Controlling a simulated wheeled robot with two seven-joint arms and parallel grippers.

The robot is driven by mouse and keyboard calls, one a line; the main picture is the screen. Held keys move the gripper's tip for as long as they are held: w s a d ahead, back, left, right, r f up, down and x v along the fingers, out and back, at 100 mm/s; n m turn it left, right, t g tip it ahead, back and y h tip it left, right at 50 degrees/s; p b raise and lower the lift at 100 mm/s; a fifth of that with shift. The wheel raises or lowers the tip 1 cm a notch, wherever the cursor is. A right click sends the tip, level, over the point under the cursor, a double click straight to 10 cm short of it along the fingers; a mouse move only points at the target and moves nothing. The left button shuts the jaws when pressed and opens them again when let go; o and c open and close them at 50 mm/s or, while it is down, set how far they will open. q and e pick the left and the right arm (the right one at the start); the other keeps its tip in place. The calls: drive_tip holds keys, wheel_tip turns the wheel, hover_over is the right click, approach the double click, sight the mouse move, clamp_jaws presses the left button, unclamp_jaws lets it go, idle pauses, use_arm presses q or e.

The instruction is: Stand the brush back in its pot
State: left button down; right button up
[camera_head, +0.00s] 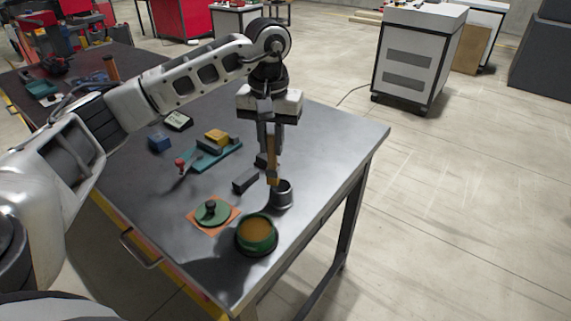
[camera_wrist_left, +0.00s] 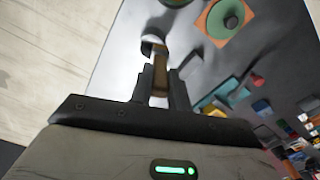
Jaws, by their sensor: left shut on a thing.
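My left gripper (camera_head: 271,150) points down over the right part of the metal table and is shut on the brush (camera_head: 273,171), which has a tan-brown handle. The brush hangs about upright, with its lower end at the mouth of the small dark metallic pot (camera_head: 281,196). I cannot tell whether the tip is inside the pot or just in front of it. In the left wrist view the brush (camera_wrist_left: 160,76) sits between the two fingers, with the pot (camera_wrist_left: 150,46) just beyond it, partly hidden. My right gripper is not in view.
A green bowl (camera_head: 256,236) with orange-brown contents stands near the front edge. A green lid (camera_head: 212,213) lies on an orange mat (camera_head: 232,206). A dark block (camera_head: 245,180) and a teal tray (camera_head: 228,154) lie left of my gripper. The table right of the pot is clear.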

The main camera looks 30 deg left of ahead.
sight(272, 160)
use_arm(q)
drive_tip(key=shift+w+d+f+b, duration=0.15)
drive_tip(key=shift+d+f+b, duration=0.15)
drive_tip(key=shift+f, duration=0.2)
drive_tip(key=f+b, duration=0.2)
drive_tip(key=f, duration=0.1)
drive_tip(key=w+f+b, duration=0.1)
drive_tip(key=f, duration=0.1)
drive_tip(key=shift+d, duration=0.35)
drive_tip(key=c, duration=1.4)
unclamp_jaws()
drive_tip(key=shift+r, duration=0.1)
drive_tip(key=shift+o, duration=0.4)
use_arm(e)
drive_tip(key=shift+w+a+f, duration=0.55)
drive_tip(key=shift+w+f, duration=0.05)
